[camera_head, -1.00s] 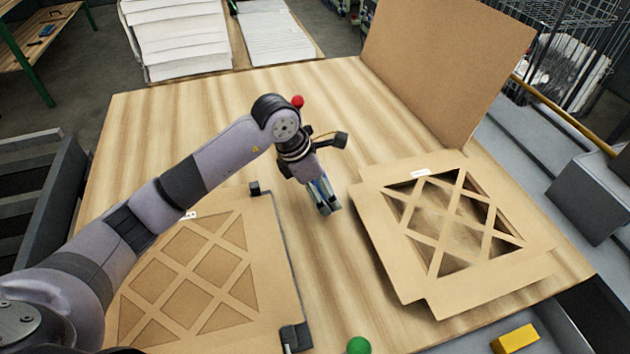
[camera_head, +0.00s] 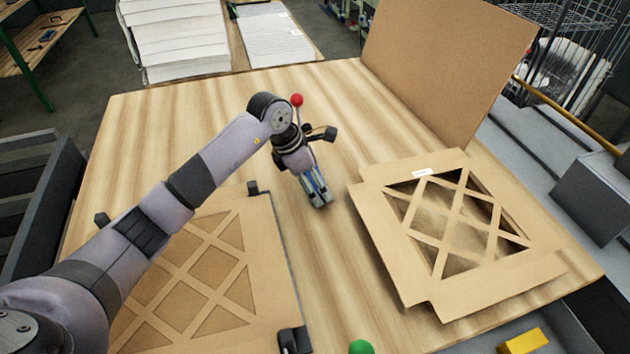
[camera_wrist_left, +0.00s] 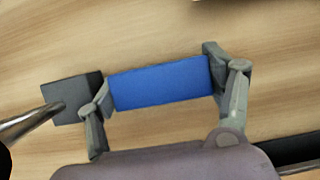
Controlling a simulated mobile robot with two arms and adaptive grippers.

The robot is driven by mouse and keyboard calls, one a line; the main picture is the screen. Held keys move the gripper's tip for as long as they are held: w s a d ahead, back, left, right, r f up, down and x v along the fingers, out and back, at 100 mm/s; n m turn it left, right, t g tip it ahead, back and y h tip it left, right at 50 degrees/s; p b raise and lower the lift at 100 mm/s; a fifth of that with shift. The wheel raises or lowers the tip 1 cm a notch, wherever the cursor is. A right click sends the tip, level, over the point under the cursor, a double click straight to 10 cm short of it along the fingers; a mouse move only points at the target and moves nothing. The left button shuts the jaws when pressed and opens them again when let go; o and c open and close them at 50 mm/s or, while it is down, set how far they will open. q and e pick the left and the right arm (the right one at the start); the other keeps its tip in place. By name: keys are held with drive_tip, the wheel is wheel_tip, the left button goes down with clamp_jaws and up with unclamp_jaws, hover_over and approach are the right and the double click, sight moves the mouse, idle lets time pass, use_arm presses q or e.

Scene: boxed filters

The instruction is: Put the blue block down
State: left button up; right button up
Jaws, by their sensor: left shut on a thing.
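The blue block (camera_wrist_left: 160,83) lies lengthwise between the two fingers of my left gripper (camera_wrist_left: 165,88) in the left wrist view. The gripper is shut on its two ends. In the head view my left gripper (camera_head: 317,193) points down over the middle of the wooden table (camera_head: 190,130), between the two cardboard pieces. Only a thin bit of blue shows between its fingers there. I cannot tell whether the block touches the table. My right gripper is not in view.
A lattice-cut cardboard box (camera_head: 385,237) lies to the right of the gripper. A flat lattice cardboard panel (camera_head: 262,270) with dark clamps is at the left. A red ball (camera_head: 296,100), a green ball (camera_head: 361,347) and a yellow block (camera_head: 523,341) are around. Bare wood surrounds the gripper.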

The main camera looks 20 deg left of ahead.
use_arm(q)
drive_tip(key=o, duration=0.9)
drive_tip(key=shift+f, duration=0.1)
drive_tip(key=shift+o, duration=0.2)
drive_tip(key=shift+r, duration=0.2)
drive_tip(key=b+v, duration=0.2)
drive_tip(key=v, duration=1)
drive_tip(key=shift+f, duration=0.15)
